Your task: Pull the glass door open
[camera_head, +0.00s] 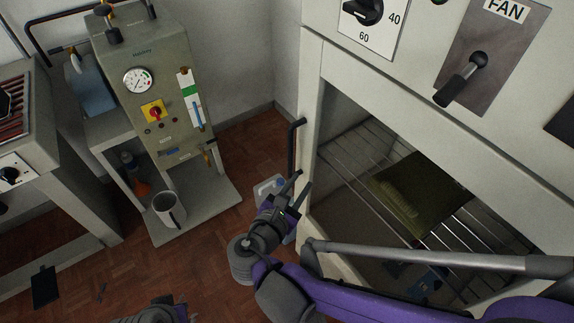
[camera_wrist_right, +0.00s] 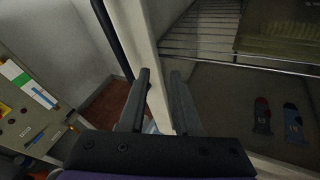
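The glass door (camera_head: 395,190) covers the front of the cream cabinet, and wire racks show behind it. Its cream left frame (camera_wrist_right: 137,40) runs between my fingers in the wrist view. A black upright bar handle (camera_head: 291,148) stands at the frame's left side; it also shows in the wrist view (camera_wrist_right: 112,35), left of my fingers. My right gripper (camera_head: 302,179) is open near the handle's lower end, fingers pointing up towards it. The handle is not between the fingers. I cannot tell whether a finger touches the frame. A dark and purple part of my left arm shows at the bottom edge; its fingers are hidden.
A thick grey bar (camera_head: 430,255) crosses in front of the cabinet's lower part, close to my right arm. Above are a dial (camera_head: 362,12) and a FAN lever (camera_head: 462,78). A gauge machine (camera_head: 150,90) stands left. Brown floor (camera_head: 225,215) lies between.

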